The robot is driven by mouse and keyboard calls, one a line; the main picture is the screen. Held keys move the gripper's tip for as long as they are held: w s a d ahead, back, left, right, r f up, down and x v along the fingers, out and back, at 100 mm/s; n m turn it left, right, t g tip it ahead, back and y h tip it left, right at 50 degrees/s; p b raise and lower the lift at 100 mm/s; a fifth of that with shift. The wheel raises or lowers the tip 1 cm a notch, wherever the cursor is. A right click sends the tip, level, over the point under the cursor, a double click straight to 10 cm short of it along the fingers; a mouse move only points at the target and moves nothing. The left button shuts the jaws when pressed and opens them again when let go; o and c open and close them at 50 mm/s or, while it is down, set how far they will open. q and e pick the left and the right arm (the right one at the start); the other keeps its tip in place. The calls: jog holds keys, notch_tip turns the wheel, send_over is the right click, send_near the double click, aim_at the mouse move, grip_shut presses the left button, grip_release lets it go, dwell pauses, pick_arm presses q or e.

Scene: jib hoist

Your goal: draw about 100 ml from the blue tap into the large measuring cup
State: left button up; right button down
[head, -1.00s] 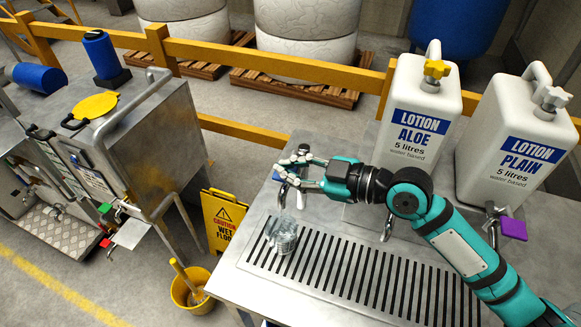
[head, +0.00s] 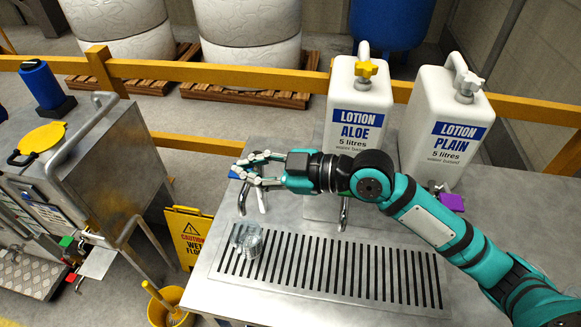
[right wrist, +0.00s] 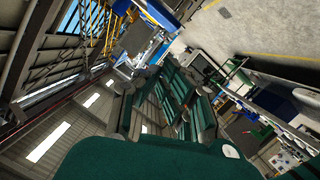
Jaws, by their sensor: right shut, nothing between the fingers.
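The clear measuring cup (head: 247,240) stands upright on the slotted drip grate, below the spout of the leftmost tap. Whether it holds liquid I cannot tell. A small blue part of that tap (head: 236,172) shows at my right gripper's fingertips. The rest of its handle is hidden behind the fingers. My right gripper (head: 243,168) is shut with nothing between its fingers, at the blue tap and above the cup. I cannot tell whether it touches the handle. The right wrist view shows mostly teal arm or gripper parts, not the cup or tap. My left gripper is out of view.
The drip grate (head: 330,270) is otherwise clear. White jugs labelled Lotion Aloe (head: 358,105) and Lotion Plain (head: 440,125) stand behind. Another spout (head: 344,213) and a purple tap handle (head: 450,202) are to the right. A yellow floor sign (head: 187,235) and bucket (head: 168,308) stand left.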

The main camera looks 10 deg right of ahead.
jog(key=b+v, duration=0.3)
jog(key=v, duration=0.4)
jog(key=shift+d, duration=0.5)
jog(key=shift+f, duration=0.15)
